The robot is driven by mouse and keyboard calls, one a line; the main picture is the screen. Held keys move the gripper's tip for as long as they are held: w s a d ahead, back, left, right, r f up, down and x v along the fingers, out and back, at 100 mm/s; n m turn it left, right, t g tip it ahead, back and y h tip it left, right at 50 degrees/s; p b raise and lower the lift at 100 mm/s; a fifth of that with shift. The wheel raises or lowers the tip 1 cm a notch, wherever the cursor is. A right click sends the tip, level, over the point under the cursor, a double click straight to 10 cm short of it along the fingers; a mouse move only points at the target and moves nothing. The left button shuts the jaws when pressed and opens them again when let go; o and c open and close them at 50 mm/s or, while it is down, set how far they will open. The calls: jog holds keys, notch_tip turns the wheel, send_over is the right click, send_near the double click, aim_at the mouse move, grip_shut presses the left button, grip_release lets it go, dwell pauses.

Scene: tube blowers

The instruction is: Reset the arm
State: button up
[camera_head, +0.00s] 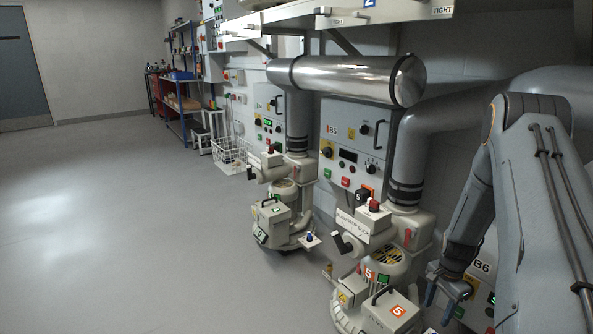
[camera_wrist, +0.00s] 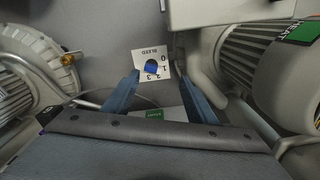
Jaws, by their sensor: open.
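My gripper (camera_head: 441,302) is at the lower right in the head view, pointing down beside the blower marked 5 (camera_head: 378,309). Its two blue fingers are apart with nothing held between them. In the wrist view my gripper (camera_wrist: 157,70) has its fingertips to either side of a blue knob (camera_wrist: 152,68) on a white BLEED plate (camera_wrist: 151,56) with numbers 0 to 3. I cannot tell whether the fingertips touch the plate. My arm comes down from the right edge of the head view.
Ribbed motor housings flank the gripper at left (camera_wrist: 30,62) and right (camera_wrist: 262,62) in the wrist view. A panel marked B6 (camera_head: 481,266) is partly hidden by my arm. A shiny horizontal duct (camera_head: 350,78) runs above the blowers. The floor (camera_head: 110,210) at left is clear.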

jog(key=s+a+r+n+t, duration=0.15)
jog(key=a+r+n, duration=0.25)
jog(key=a+r, duration=0.6)
jog(key=s+a+r+n, duration=0.3)
jog(key=a+r+n, duration=0.2)
jog(key=a+r, duration=0.55)
jog(key=s+a+r+n, duration=0.6)
jog(key=s+a+r, duration=0.3)
jog(key=s, duration=0.3)
jog(key=s+a+n+g, duration=0.1)
jog(key=s+a+n, duration=0.3)
jog(key=s+a, duration=0.5)
jog(key=s+a+n+g, duration=0.1)
jog(key=s+a+n, duration=0.25)
jog(key=a, duration=0.85)
jog(key=d+r+m+p, duration=0.3)
jog(key=d+r+p, duration=0.7)
jog(key=r+p, duration=0.3)
jog(key=d+r+m+p, duration=0.4)
jog(key=d+r+p, duration=0.7)
jog(key=r+p, duration=0.3)
jog(key=shift+s+d+p, duration=0.15)
jog(key=shift+s+p, duration=0.05)
jog(key=shift+p, duration=0.4)
